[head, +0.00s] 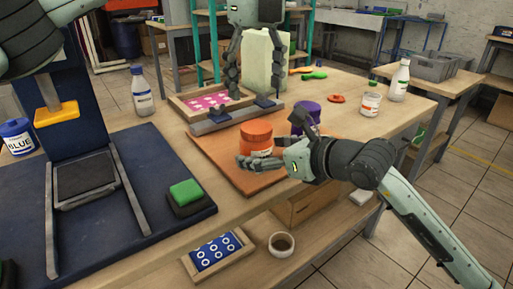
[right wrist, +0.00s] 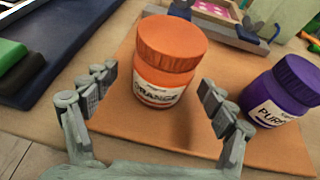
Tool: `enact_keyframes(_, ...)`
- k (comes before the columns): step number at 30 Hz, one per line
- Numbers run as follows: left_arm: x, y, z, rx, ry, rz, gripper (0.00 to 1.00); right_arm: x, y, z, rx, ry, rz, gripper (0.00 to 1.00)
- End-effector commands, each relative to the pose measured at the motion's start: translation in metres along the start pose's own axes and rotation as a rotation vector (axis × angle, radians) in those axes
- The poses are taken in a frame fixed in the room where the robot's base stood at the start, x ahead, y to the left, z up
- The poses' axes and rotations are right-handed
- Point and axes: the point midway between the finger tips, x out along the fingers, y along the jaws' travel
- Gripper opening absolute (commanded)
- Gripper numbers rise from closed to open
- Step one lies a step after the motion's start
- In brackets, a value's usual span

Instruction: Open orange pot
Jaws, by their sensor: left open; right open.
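The orange pot (head: 257,150) stands upright on an orange-brown board (head: 211,147), with its orange lid (head: 256,131) on. In the right wrist view the pot (right wrist: 165,78) shows an "ORANGE" label and its ribbed lid (right wrist: 172,40). My right gripper (head: 268,141) is open at the pot; in its wrist view the fingers (right wrist: 155,95) lie to either side of the jar with gaps, and none visibly touches it. My left gripper (head: 254,96) is open and empty, pointing down above the pink-patterned frame (head: 207,101), behind the pot.
A purple pot (head: 307,112) stands close right of the orange pot, partly behind my right gripper; it also shows in the right wrist view (right wrist: 282,90). A green-topped block (head: 187,192) and press (head: 90,130) are left. White bottles (head: 142,92) and a small jar (head: 371,99) stand farther off.

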Motion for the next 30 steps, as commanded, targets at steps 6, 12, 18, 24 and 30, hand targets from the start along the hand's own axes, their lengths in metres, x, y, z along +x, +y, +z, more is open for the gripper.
enact_keyframes(6, 0.000, 0.000, 0.000, 0.000, 0.000, 0.000, 0.73, 0.020, 0.000, 0.000, -0.001, 0.000, -0.001, 0.84)
enact_keyframes(12, 0.000, 0.000, 0.000, 0.000, 0.000, 0.000, 0.73, 0.022, -0.001, 0.000, -0.001, -0.001, -0.001, 0.84)
enact_keyframes(18, 0.000, 0.000, 0.000, 0.000, 0.000, 0.000, 0.73, 0.022, -0.001, 0.000, -0.001, 0.000, -0.001, 0.73)
enact_keyframes(24, 0.000, 0.000, 0.000, 0.000, 0.000, 0.000, 0.73, 0.022, -0.001, 0.000, -0.001, 0.000, -0.001, 0.48)
enact_keyframes(30, 0.000, 0.000, 0.000, 0.000, 0.000, 0.000, 0.73, 0.022, -0.001, 0.000, -0.001, 0.000, -0.002, 0.23)
